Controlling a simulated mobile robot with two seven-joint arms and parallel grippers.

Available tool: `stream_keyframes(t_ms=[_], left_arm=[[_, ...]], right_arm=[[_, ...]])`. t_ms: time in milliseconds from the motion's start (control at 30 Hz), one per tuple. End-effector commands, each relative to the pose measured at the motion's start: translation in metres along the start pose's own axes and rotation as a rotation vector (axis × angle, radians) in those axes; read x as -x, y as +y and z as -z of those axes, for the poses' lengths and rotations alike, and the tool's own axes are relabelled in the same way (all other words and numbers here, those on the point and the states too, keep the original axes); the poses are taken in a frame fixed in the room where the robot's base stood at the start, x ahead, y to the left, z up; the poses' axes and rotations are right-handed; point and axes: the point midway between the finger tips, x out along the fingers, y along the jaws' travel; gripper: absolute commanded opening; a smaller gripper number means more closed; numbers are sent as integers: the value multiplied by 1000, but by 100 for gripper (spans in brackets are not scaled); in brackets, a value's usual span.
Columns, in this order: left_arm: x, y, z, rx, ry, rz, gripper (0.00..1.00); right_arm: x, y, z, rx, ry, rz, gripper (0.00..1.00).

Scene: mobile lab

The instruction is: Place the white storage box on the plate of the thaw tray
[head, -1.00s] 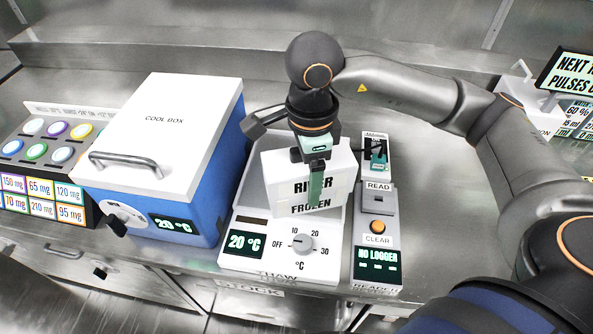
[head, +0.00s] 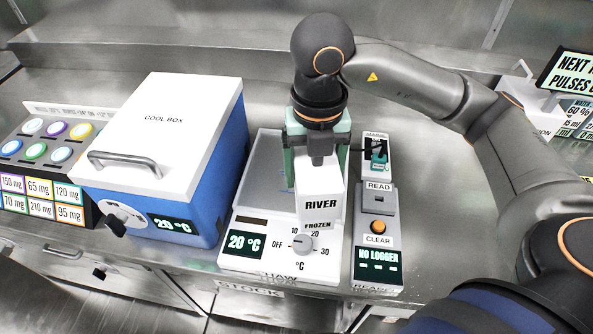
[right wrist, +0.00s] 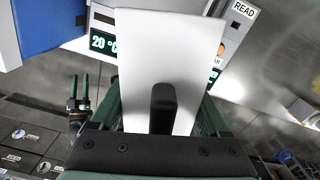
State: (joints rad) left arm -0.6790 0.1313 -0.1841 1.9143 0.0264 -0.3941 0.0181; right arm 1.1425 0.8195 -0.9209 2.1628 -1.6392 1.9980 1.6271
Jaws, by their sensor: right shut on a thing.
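The white storage box (head: 318,200), labelled RIVER and FROZEN, is upright in my right gripper (head: 317,150). The green fingers are shut on its two sides, and the right wrist view shows its white face (right wrist: 170,45) between them. The thaw tray (head: 240,222) has a pale grey plate (head: 268,170). The box overlaps the right part of this plate in the head view and hides some of it; whether it touches cannot be told. The tray's display reads 20 °C. My left gripper (right wrist: 79,85) appears low in the right wrist view, its fingers apart and empty.
The blue cool box (head: 180,145) with a white lid stands left of the tray. A reader (head: 378,235) showing NO LOGGER stands close on the right. A panel of coloured buttons (head: 50,150) is far left. The bench behind the tray is clear.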

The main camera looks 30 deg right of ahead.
Motion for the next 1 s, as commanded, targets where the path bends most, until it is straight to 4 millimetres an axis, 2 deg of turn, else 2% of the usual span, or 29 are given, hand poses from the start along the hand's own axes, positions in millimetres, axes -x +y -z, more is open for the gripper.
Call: stream_keyframes(t_ms=[200,367,467,733,1000], left_arm=[[0,0,0,0,0,0,50],[-1,0,-1,0,0,0,50],[-2,0,-2,0,0,0,50],[-5,0,-5,0,0,0,50],[-4,0,-5,0,-1,0,50]], right_arm=[[3,-1,1,-205,-2,-1,1],[0,0,-6,-255,1,-1,1],[-10,3,-23,-260,4,1,1],[-38,12,-86,-257,3,-1,1],[-81,17,-124,-254,1,2,1]])
